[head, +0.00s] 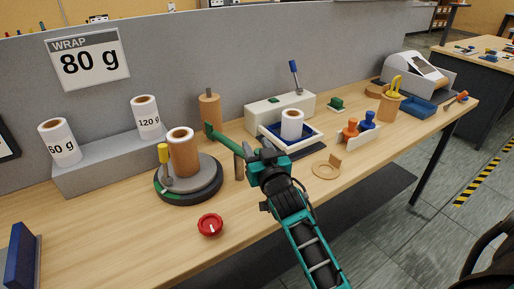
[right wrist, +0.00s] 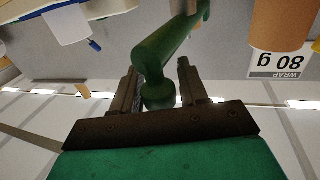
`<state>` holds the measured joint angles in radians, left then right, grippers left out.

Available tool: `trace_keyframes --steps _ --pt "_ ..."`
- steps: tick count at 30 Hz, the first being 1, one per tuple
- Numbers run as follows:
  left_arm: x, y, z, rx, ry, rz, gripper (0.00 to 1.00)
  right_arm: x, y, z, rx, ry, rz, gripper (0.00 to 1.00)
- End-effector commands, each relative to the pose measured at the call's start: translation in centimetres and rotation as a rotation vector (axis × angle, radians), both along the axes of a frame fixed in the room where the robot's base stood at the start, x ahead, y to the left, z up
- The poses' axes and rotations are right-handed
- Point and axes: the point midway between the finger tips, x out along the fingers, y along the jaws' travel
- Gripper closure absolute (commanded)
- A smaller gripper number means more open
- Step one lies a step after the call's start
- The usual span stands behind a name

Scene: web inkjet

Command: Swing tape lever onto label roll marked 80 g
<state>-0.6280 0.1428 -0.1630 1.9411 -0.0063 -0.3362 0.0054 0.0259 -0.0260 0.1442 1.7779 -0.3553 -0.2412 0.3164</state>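The green tape lever (head: 226,140) runs from a flat end near a brown cylinder (head: 209,109) to my right gripper (head: 258,158). In the right wrist view, the lever (right wrist: 168,45) has its rounded knob between the two fingers (right wrist: 160,90), which appear closed about it. A brown roll with a white top (head: 184,155) stands upright on the round dark turntable (head: 203,191), left of the lever and apart from it. An 80 g sign (head: 89,60) hangs on the panel; it also shows in the wrist view (right wrist: 275,65). No 80 g mark is readable on any roll. My left gripper is out of view.
Rolls marked 60 g (head: 59,143) and 120 g (head: 148,118) stand on a grey ledge (head: 105,165). A white roll (head: 291,124) sits in a blue tray. A red knob (head: 210,225) is at the front. Stamps (head: 351,130) stand at right.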

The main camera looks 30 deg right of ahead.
Motion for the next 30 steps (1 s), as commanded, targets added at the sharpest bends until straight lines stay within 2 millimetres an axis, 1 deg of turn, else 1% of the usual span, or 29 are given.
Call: trace_keyframes --steps 1,2,13,23,26,30 --pt "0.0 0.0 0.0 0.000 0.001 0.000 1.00 0.0 0.0 0.0 0.000 0.000 0.000 0.62" --pt "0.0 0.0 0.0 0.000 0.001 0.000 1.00 0.0 0.0 0.0 0.000 0.000 0.000 0.65" --pt "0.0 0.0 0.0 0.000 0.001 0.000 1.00 0.0 0.0 0.0 0.000 0.000 0.000 1.00" --pt "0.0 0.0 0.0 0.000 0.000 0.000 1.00 0.1 0.0 0.0 0.000 -0.001 0.002 1.00" --pt "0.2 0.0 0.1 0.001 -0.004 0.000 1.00 0.4 -0.1 0.0 -0.001 -0.001 0.007 1.00" --pt "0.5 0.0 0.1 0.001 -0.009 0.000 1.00 1.4 -0.3 0.1 -0.003 -0.001 0.026 1.00"
